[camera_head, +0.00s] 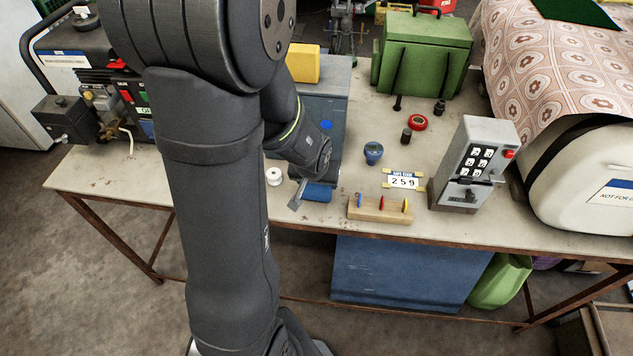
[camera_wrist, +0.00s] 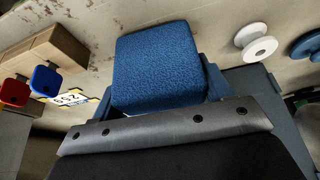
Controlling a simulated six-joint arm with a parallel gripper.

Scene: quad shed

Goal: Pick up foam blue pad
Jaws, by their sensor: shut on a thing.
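The foam blue pad (camera_wrist: 155,62) is a textured blue block with rounded corners. It sits between the two fingers of my gripper (camera_wrist: 161,84) in the wrist view, with a finger against each side. In the head view the pad (camera_head: 318,192) shows near the front edge of the bench, beside my gripper (camera_head: 304,190). My gripper is shut on the pad. Its near end is hidden behind the gripper body in the wrist view. I cannot tell whether it touches the bench.
A white spool (camera_head: 273,176) lies left of the pad. A wooden block (camera_head: 380,214) with coloured discs, a number card (camera_head: 402,180) and a grey keypad box (camera_head: 473,165) stand to the right. A blue knob (camera_head: 373,152) and a grey-blue box (camera_head: 335,95) are behind.

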